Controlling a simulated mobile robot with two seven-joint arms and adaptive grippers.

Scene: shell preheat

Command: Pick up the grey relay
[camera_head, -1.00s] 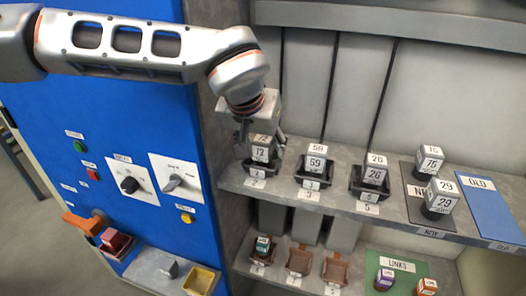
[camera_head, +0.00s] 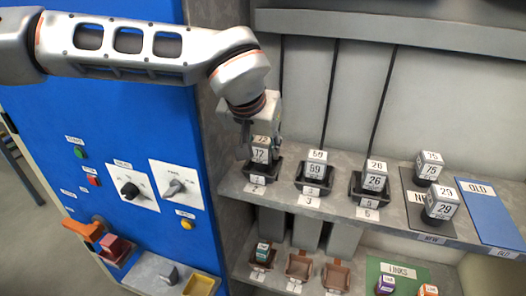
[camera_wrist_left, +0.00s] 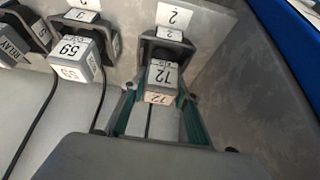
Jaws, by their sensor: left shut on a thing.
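A grey block-shaped relay marked 72 (camera_head: 261,155) stands upright at the left-hand dark socket (camera_head: 248,170) labelled 2 on the upper shelf. My left gripper (camera_head: 261,146) reaches down from above and is shut on this relay, with a finger on each side. In the left wrist view the relay (camera_wrist_left: 161,80) shows between the two teal-edged fingers (camera_wrist_left: 162,92), in front of its socket (camera_wrist_left: 165,50). I cannot tell whether its base is clear of the socket. My right gripper is not in view.
Relays marked 59 (camera_head: 316,168) and 26 (camera_head: 374,178) stand in neighbouring sockets. A grey wall (camera_wrist_left: 245,90) rises close beside my left gripper.

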